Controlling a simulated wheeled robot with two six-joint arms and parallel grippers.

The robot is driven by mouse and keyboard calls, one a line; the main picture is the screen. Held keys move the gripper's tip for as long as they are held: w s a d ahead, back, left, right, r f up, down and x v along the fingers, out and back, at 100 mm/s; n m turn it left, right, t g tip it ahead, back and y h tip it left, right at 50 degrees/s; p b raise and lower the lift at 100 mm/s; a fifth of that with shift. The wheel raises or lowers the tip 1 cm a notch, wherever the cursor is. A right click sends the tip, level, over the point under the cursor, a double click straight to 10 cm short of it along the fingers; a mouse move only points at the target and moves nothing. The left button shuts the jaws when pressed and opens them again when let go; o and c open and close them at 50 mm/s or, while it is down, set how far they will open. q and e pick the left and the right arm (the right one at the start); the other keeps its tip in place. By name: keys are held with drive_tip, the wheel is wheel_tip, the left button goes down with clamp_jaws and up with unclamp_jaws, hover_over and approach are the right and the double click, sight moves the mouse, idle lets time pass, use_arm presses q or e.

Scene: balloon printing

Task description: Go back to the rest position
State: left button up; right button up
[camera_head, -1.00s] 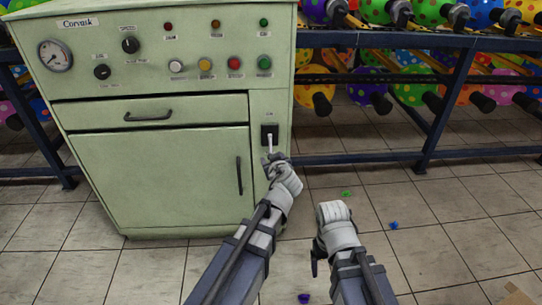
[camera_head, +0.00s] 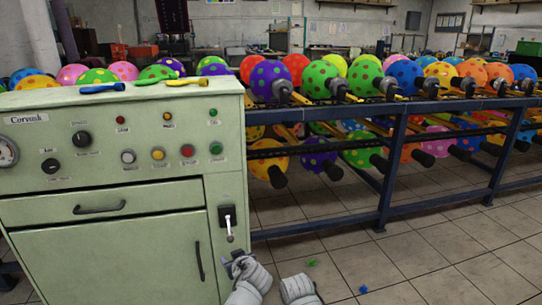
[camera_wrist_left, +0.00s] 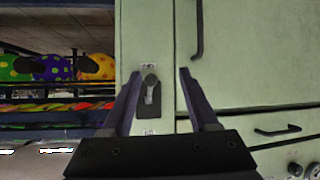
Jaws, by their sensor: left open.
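My left gripper (camera_head: 238,260) is at the bottom of the head view, just below the switch on the green cabinet (camera_head: 110,252). In the left wrist view my left gripper (camera_wrist_left: 160,76) has its two dark fingers spread apart with nothing held. The black switch plate with its pale lever (camera_head: 229,233) is on the cabinet's right front edge, and the lever points down. The switch (camera_wrist_left: 151,97) appears between the fingers in the wrist view; I cannot tell the exact gap. My right arm's white wrist shows at the bottom edge, its fingers hidden.
A blue rack (camera_head: 385,160) full of dotted balloons stands right of the cabinet. Small green (camera_head: 311,263) and blue (camera_head: 363,289) scraps lie on the otherwise clear tiled floor.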

use_arm(q)
drive_tip(key=s+d+f+m+g+h+p, duration=0.1)
drive_tip(key=s+d+f+m+g, duration=0.25)
drive_tip(key=s, duration=0.35)
drive_tip(key=s+d+f+m+g+h+p, duration=0.1)
drive_tip(key=s+d+f+m+g+h, duration=0.2)
drive_tip(key=s, duration=0.4)
drive_tip(key=s+d+f+m+g+p, duration=0.1)
drive_tip(key=s+d+m+g, duration=0.1)
drive_tip(key=s+m+g, duration=0.4)
wheel_tip(320, 180, up, 37)
drive_tip(key=n+t+p, duration=0.1)
drive_tip(key=n+p, duration=0.1)
drive_tip(key=p, duration=3.5)
drive_tip(key=shift+a+n+t, duration=0.3)
drive_tip(key=shift+n+t, duration=0.05)
drive_tip(key=shift+s, duration=0.1)
